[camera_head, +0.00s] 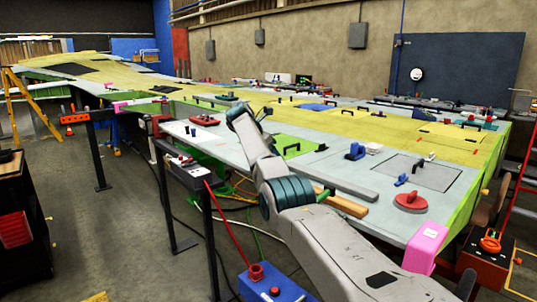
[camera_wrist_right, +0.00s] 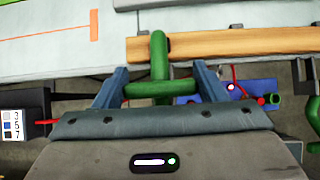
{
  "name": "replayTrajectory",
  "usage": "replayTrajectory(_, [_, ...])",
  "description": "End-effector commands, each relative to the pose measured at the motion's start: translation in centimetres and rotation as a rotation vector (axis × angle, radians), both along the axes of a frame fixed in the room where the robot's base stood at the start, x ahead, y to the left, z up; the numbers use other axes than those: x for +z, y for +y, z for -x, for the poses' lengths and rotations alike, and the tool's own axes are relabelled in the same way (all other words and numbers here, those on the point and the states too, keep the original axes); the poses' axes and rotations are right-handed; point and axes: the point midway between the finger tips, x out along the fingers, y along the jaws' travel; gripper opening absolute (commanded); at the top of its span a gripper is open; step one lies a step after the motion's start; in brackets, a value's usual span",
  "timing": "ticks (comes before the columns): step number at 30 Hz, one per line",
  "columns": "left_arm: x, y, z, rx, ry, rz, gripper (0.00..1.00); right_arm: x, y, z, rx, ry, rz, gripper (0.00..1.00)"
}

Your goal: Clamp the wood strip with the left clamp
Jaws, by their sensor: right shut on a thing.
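The wood strip (camera_wrist_right: 235,42) lies along the edge of the pale jig table in the right wrist view. Part of it also shows in the head view (camera_head: 346,206), right of my arm, which hides its near-left end. A green clamp (camera_wrist_right: 158,62) is between the blue fingers of my right gripper (camera_wrist_right: 160,88), which is shut on its green crossbar. The clamp's upright part overlaps the strip near its left end in the picture; whether it touches or grips the strip I cannot tell. My right gripper is hidden in the head view. My left gripper is not in view.
A blue box with a red post (camera_head: 272,284) stands on the floor side below the table edge. A red suction-cup handle (camera_head: 410,202) and a pink block (camera_head: 426,246) sit at the table's right. A dark box on a stand (camera_head: 192,175) is at the left.

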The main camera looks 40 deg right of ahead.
Motion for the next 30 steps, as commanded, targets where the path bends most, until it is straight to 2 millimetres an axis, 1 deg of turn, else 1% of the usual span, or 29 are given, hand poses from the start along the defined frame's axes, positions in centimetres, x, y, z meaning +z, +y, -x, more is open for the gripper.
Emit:
replayTrajectory(1, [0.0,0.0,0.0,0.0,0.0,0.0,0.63,-0.3,0.0,0.1,-0.002,0.003,-0.002,0.24])
replayTrajectory(5, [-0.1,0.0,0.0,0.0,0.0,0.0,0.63,-0.3,0.0,0.0,-0.002,0.003,-0.002,0.24])
replayTrajectory(6, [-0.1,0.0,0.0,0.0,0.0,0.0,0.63,-0.3,0.0,0.0,-0.002,0.003,-0.002,0.67])
replayTrajectory(8, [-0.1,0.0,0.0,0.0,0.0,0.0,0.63,-0.3,0.0,0.0,-0.002,0.003,-0.002,0.79])
replayTrajectory(9, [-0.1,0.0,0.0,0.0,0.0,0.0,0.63,-0.3,0.0,0.0,-0.002,0.003,-0.002,0.87])
replayTrajectory(17, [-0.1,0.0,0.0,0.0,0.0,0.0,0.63,-0.1,0.0,0.0,0.0,0.002,-0.001,0.87])
replayTrajectory(20, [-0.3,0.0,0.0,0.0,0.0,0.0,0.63,0.2,0.3,0.0,0.0,0.0,0.0,0.87])
replayTrajectory(25, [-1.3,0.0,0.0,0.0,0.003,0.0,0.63,2.0,1.9,0.1,0.001,-0.001,-0.001,0.87])
replayTrajectory(30, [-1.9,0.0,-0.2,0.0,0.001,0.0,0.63,4.9,4.1,0.3,0.0,-0.001,-0.001,0.87])
